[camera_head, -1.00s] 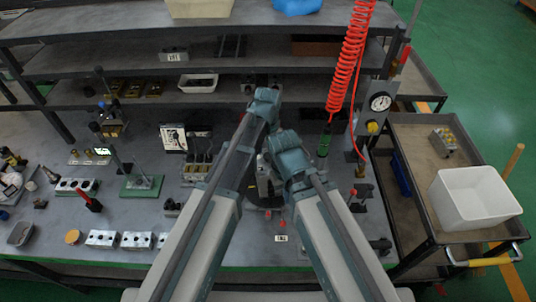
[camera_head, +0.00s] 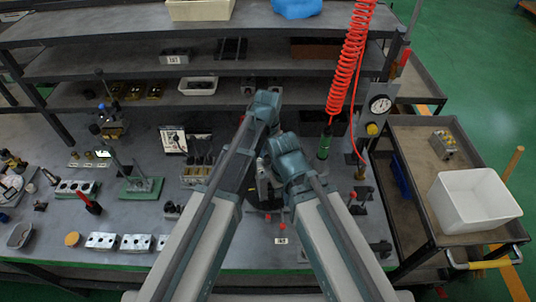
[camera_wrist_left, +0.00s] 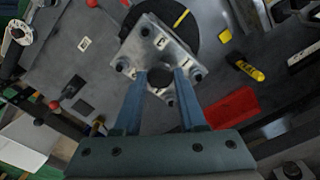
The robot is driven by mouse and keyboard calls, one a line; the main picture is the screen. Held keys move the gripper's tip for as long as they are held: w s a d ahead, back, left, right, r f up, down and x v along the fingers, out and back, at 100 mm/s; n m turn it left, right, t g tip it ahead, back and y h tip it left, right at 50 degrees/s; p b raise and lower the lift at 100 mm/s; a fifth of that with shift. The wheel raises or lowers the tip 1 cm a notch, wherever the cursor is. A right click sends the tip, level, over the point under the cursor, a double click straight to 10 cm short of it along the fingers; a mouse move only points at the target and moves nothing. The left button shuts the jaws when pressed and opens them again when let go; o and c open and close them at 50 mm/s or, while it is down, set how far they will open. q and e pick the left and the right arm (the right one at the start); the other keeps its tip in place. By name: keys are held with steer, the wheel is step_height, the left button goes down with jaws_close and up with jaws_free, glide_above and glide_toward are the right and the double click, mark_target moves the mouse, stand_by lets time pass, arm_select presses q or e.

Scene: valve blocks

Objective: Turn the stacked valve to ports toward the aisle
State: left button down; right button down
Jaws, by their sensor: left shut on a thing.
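The valve is a silver metal block (camera_wrist_left: 158,50) with dark round ports, small white labels and a dark round part near my fingers in the left wrist view. It sits over a dark round base (camera_wrist_left: 205,25) with a yellow mark. My left gripper (camera_wrist_left: 160,82) has its two blue fingers closed on the near part of the block. In the head view my left gripper (camera_head: 262,182) is small and partly covered by my arms, and the valve there is mostly hidden. My right gripper is hidden behind my own arm link.
On the bench, a row of metal blocks (camera_head: 119,242) and a green stand (camera_head: 141,187) are at left. A red coiled hose (camera_head: 347,60) hangs near a gauge post (camera_head: 371,115). A trolley with a white bin (camera_head: 474,200) stands at right. Shelves (camera_head: 200,68) rise behind.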

arm_select(q)
steer(key=shift+n, duration=0.3)
stand_by(0.7)
steer(key=n, duration=0.3)
steer(key=shift+n, duration=0.4)
steer(key=n, duration=0.3)
steer(key=shift+n, duration=0.4)
steer(key=n, duration=0.4)
steer(key=shift+n, duration=1.7)
steer(key=shift+c, duration=2.3)
jaws_free()
